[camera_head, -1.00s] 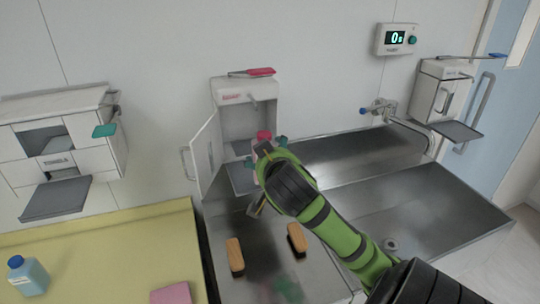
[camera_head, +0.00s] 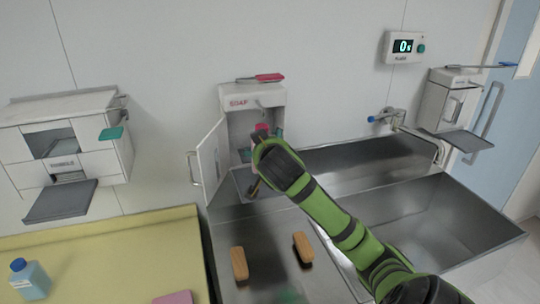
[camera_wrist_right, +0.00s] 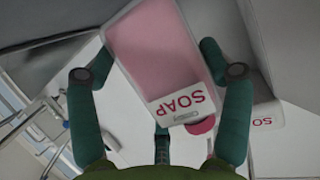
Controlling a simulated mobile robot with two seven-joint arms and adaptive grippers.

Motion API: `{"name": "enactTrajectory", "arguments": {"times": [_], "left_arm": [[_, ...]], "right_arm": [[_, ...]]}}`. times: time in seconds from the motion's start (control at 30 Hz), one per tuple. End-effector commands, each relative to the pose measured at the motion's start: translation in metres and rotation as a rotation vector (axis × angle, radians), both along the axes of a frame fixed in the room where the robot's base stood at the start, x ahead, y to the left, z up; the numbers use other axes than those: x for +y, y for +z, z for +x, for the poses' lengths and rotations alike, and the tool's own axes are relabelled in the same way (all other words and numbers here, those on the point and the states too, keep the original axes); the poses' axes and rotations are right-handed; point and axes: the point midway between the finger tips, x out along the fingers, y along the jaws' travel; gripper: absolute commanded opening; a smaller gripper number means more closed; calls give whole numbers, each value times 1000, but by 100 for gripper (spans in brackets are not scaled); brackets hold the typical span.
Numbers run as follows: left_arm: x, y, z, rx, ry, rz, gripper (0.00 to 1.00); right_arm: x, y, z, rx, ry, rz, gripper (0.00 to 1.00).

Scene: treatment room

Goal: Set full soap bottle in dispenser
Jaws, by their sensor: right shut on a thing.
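The pink soap bottle (camera_wrist_right: 160,55) is between the fingers of my right gripper (camera_wrist_right: 160,85), with its label reading SOAP and its red cap at the lower end in the right wrist view. In the head view only its red cap (camera_head: 262,128) shows clearly, in front of the dispenser's opening; my arm hides the rest. My right gripper (camera_head: 262,145) is shut on the bottle. The soap dispenser (camera_head: 238,103) is a white wall box with a red lever on top. Its door (camera_head: 212,160) stands open to the left. I cannot tell whether the bottle touches the dispenser. My left gripper is not in view.
Two brown brushes (camera_head: 239,263) (camera_head: 303,248) lie on the steel counter below. A steel sink (camera_head: 430,215) is to the right. A yellow counter (camera_head: 110,255) holds a blue bottle (camera_head: 30,279). A towel dispenser (camera_head: 65,145) hangs left.

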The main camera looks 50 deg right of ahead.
Motion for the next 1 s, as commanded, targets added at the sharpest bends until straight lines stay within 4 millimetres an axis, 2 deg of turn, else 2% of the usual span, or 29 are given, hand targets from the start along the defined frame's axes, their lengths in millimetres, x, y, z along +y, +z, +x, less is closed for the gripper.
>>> {"name": "enactTrajectory", "arguments": {"times": [1.0], "left_arm": [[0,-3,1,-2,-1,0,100]], "right_arm": [[-39,1,71,-3,0,-1,29]]}}
